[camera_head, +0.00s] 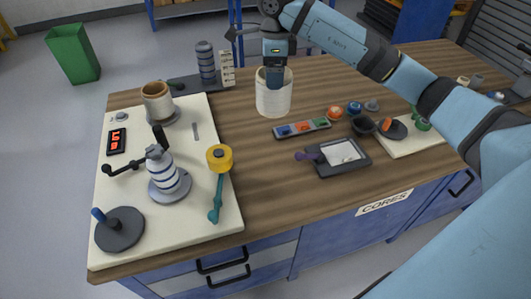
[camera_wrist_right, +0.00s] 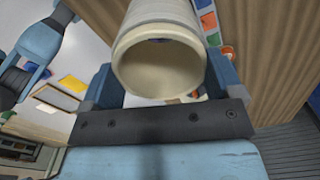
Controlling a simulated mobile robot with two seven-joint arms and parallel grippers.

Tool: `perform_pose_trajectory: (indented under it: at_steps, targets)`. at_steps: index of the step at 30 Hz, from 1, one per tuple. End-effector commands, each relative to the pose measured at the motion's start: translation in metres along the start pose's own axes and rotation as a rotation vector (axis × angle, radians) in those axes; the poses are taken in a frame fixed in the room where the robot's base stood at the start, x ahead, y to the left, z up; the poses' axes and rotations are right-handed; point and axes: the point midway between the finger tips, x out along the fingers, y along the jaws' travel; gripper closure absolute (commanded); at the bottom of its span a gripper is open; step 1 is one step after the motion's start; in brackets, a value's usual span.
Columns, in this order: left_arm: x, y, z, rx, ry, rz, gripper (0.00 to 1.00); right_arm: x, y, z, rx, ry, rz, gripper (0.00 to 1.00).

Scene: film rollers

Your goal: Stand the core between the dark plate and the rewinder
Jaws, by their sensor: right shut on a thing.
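The core, a cream hollow cylinder (camera_head: 273,98), is upright at the back middle of the wooden table in the head view. My right gripper (camera_head: 275,78) is shut on its upper wall. In the right wrist view the core (camera_wrist_right: 165,70) sits between the fingers with its open end facing the camera. I cannot tell whether its base touches the table. A dark plate (camera_head: 190,83) carrying a grey ribbed stack lies to its left. My left gripper is out of view.
The cream board (camera_head: 210,215) also holds a brown-rimmed roll (camera_head: 157,97), a yellow-topped teal lever (camera_head: 219,160) and a dark disc (camera_head: 120,230). A colored strip (camera_head: 301,128) and a dark tray (camera_head: 340,155) lie right of the core. Bare wood shows between board and strip.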

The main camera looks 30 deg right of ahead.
Motion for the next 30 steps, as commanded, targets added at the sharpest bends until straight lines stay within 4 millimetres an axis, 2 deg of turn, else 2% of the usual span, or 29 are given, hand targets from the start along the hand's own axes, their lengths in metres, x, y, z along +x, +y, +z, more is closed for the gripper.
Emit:
perform_pose_trajectory:
  at_steps: [2, 5, 18, 21, 30]
  targets:
    - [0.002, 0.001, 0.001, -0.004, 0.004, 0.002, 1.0, -0.003, -0.003, -0.002, 0.052, -0.001, -0.001, 0.6]
    - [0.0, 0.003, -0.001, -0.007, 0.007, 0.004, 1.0, 0.006, -0.003, -0.003, 0.077, 0.001, 0.003, 0.6]
    - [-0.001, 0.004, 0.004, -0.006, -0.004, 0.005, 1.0, 0.119, -0.002, -0.002, 0.076, 0.001, 0.005, 0.6]
    - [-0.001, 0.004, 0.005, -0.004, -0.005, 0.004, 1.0, 0.137, -0.002, -0.003, 0.076, 0.001, 0.002, 0.6]
    - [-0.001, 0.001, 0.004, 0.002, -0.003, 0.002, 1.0, 0.162, -0.002, -0.002, 0.074, 0.0, 0.002, 0.6]
